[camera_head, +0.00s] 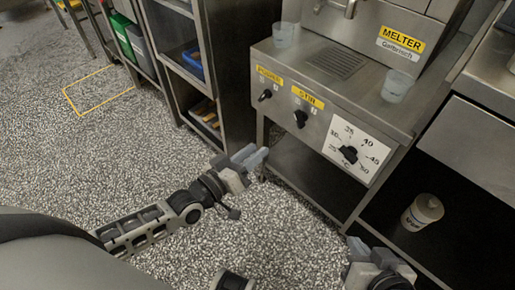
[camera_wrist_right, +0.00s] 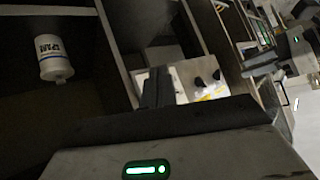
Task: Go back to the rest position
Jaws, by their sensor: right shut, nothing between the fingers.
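My left gripper (camera_head: 251,157) is at the end of the arm from the left, in front of the machine's lower left leg. Its pale fingertips lie close together, but I cannot tell whether they touch. My right gripper (camera_head: 380,257) is at the bottom edge of the head view, low in front of the machine. It is shut and empty; its dark fingers (camera_wrist_right: 157,88) show in the right wrist view. The melter (camera_head: 345,100) has dials and yellow labels on its steel front. Neither gripper visibly touches it.
Two clear cups (camera_head: 284,35) (camera_head: 397,86) stand on the melter's top. A white tub (camera_head: 422,212) stands on the lower shelf at right; it also shows in the wrist view (camera_wrist_right: 54,60). A steel rack (camera_head: 212,60) with bins is at left.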

